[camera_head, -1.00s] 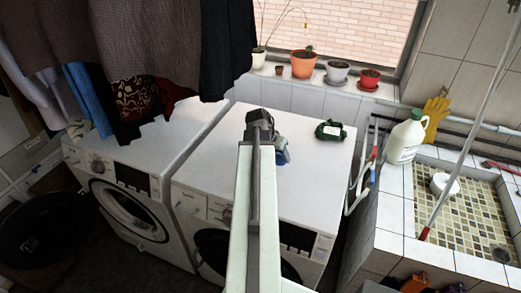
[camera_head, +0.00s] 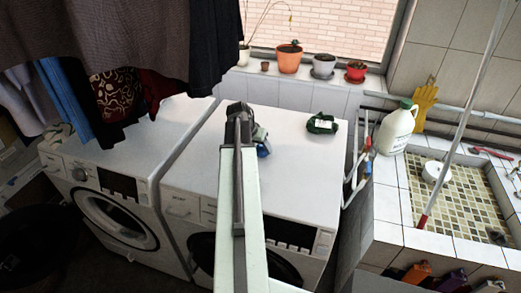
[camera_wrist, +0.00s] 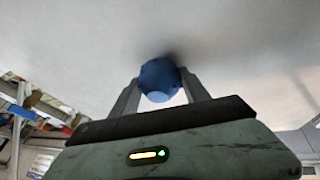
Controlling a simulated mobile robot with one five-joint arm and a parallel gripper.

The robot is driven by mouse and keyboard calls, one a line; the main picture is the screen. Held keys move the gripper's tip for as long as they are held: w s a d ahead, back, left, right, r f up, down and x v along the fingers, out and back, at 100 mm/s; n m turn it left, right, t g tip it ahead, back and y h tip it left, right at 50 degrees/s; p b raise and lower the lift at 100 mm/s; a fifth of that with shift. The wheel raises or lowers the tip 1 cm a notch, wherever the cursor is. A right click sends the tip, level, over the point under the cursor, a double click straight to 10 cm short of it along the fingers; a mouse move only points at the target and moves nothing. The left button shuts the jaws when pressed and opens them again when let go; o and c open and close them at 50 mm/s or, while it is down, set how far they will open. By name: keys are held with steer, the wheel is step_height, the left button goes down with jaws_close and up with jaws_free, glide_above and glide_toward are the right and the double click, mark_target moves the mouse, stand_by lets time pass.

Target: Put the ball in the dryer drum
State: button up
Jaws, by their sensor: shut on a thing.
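A blue ball (camera_wrist: 160,80) sits between the two fingers of my gripper (camera_wrist: 161,92) in the wrist view, close to a plain white surface. In the head view the ball (camera_head: 263,149) shows as a small blue patch over the right machine's white top, and my gripper (camera_head: 259,138) is partly hidden behind my own arm. Two white front-loading machines stand side by side, the left one (camera_head: 110,190) and the right one (camera_head: 310,180); I cannot tell which is the dryer. The right machine's round front (camera_head: 202,250) is partly hidden by my arm, and its drum interior is not visible.
A dark green item (camera_head: 322,123) lies on the right machine's top. Hanging clothes (camera_head: 130,50) overhang the left machine. A tiled sink (camera_head: 400,240) with a white jug (camera_head: 397,128) stands at the right. Potted plants (camera_head: 289,59) line the sill.

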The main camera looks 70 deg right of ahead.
steer(key=shift+f, duration=0.2)
steer(key=o, duration=1.5)
steer(key=shift+o, duration=0.2)
steer(key=shift+r, duration=0.1)
